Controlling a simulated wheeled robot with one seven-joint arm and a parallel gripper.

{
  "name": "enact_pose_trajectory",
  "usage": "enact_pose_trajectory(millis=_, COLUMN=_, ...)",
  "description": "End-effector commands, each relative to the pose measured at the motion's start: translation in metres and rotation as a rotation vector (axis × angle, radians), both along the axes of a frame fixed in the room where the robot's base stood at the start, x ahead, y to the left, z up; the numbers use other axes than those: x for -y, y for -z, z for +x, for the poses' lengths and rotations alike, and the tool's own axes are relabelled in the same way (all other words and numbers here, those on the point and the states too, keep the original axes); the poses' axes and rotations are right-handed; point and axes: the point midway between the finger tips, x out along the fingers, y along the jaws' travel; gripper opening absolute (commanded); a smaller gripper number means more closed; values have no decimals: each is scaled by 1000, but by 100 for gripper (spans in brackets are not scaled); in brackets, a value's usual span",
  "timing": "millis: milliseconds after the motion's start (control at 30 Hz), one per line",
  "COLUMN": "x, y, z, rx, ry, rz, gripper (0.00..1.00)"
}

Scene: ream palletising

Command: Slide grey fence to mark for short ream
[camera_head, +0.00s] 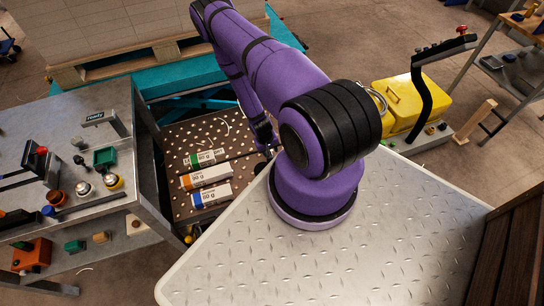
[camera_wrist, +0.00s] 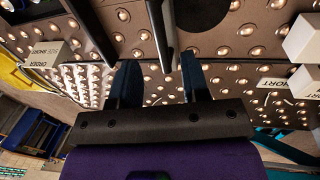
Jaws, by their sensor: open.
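My gripper (camera_wrist: 159,66) is open over a brown ball-studded table in the wrist view, its two dark blue fingers apart. A dark grey bar (camera_wrist: 158,30) comes down from the top edge between the fingers. It looks like part of the grey fence, and I cannot tell whether a finger touches it. A "SHORT" mark (camera_wrist: 285,82) lies on the table at the right.
Three labelled reams, green (camera_head: 204,158), orange (camera_head: 206,176) and blue (camera_head: 211,195), lie on the studded table. White blocks (camera_wrist: 303,40) show at the wrist view's right. An "ORDER SIZE SHORT" card (camera_wrist: 44,54) is at the left. A cluttered grey bench (camera_head: 60,130) stands left.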

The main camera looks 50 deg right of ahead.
Motion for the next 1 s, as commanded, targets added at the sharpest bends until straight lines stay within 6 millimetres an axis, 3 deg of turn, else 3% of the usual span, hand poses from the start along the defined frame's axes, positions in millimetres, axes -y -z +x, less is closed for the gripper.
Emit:
enact_pose_trajectory(millis=100, x=3, y=20, z=-3, rx=-1, ry=0, rz=1, gripper=42)
enact_pose_trajectory(millis=333, x=8, y=47, z=-5, rx=-1, ry=0, rz=1, gripper=42)
enact_pose_trajectory(millis=767, x=10, y=56, z=-6, rx=0, ry=0, rz=0, gripper=42)
enact_pose_trajectory(millis=800, x=10, y=56, z=-6, rx=0, ry=0, rz=0, gripper=40)
enact_pose_trajectory(millis=967, x=10, y=55, z=-6, rx=0, ry=0, rz=0, gripper=3)
enact_pose_trajectory(millis=1000, x=10, y=55, z=-6, rx=0, ry=0, rz=0, gripper=0)
